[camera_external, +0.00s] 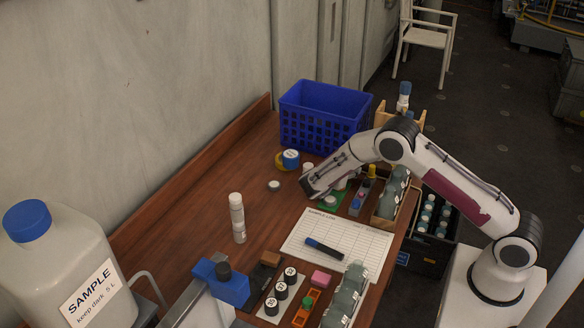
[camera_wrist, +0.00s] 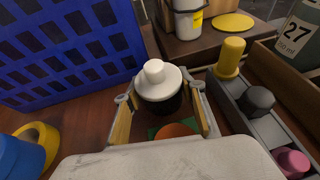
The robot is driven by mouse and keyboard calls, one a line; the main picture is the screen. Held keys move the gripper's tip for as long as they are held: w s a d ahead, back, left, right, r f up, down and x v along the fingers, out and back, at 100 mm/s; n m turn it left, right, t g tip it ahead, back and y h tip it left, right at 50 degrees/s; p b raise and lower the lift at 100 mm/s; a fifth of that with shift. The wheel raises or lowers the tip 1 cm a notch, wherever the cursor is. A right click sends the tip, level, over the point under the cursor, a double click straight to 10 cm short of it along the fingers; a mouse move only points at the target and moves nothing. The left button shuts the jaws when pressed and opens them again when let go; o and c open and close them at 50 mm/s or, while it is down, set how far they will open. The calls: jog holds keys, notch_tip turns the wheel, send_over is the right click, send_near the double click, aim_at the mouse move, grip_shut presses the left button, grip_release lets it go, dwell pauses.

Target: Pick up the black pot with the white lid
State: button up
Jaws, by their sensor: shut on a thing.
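The black pot with the white lid (camera_wrist: 158,84) stands upright between the two fingers of my gripper (camera_wrist: 158,112) in the wrist view. The fingers, with tan pads, close on it from both sides. Its lower part is partly hidden by an orange round thing and my gripper's pale body. In the external view my gripper (camera_external: 318,187) is low at the far part of the table, and its fingers are hard to make out. I cannot tell whether the pot is clear of the table.
A blue crate (camera_external: 322,118) stands behind my gripper. A grey rack (camera_wrist: 250,115) with yellow, black and pink pieces is close on the right. Yellow tape and a blue-topped thing (camera_external: 290,158) lie to the left. A log sheet (camera_external: 340,240) lies nearer the front.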

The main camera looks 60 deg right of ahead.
jog(key=shift+r, duration=0.1)
jog(key=shift+a+r, duration=0.2)
jog(key=shift+r, duration=0.25)
notch_tip(320, 180, up, 6)
jog(key=shift+f, duration=0.1)
jog(key=a, duration=1.9)
jog(key=shift+a, duration=0.35)
jog(key=shift+d, duration=0.1)
